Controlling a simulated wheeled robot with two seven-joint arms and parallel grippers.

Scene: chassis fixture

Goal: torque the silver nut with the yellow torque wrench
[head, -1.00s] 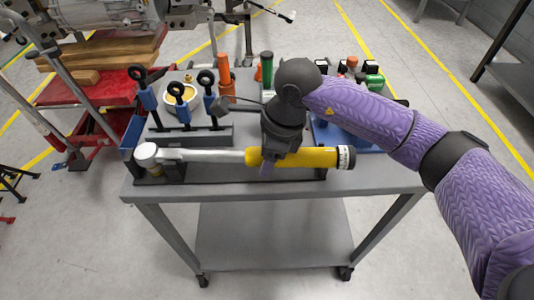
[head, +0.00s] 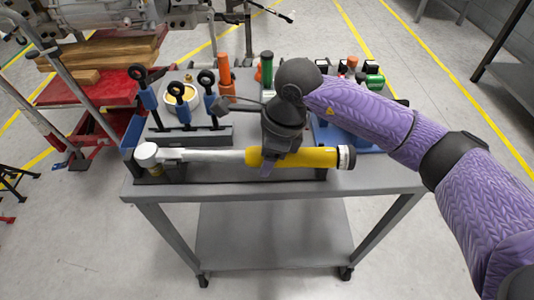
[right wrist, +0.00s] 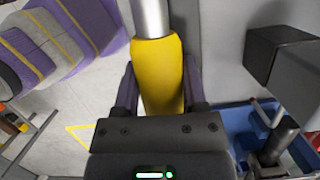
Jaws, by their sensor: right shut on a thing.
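The yellow torque wrench (head: 312,157) lies level along the front edge of the cart top in the head view, its silver shaft and round head (head: 147,153) at the left end, by a dark holder. My right gripper (head: 268,165) is shut on the wrench's yellow handle from above. In the right wrist view the handle (right wrist: 160,75) runs between the two fingers (right wrist: 160,90). I cannot make out the silver nut in these views. My left gripper is not in view.
The grey cart (head: 380,180) also holds a rack of blue-handled tools (head: 182,110), a white bowl (head: 183,98), orange and green upright handles and a blue tray (head: 350,138). A red stand with wooden blocks (head: 100,65) is at the back left. The floor in front is clear.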

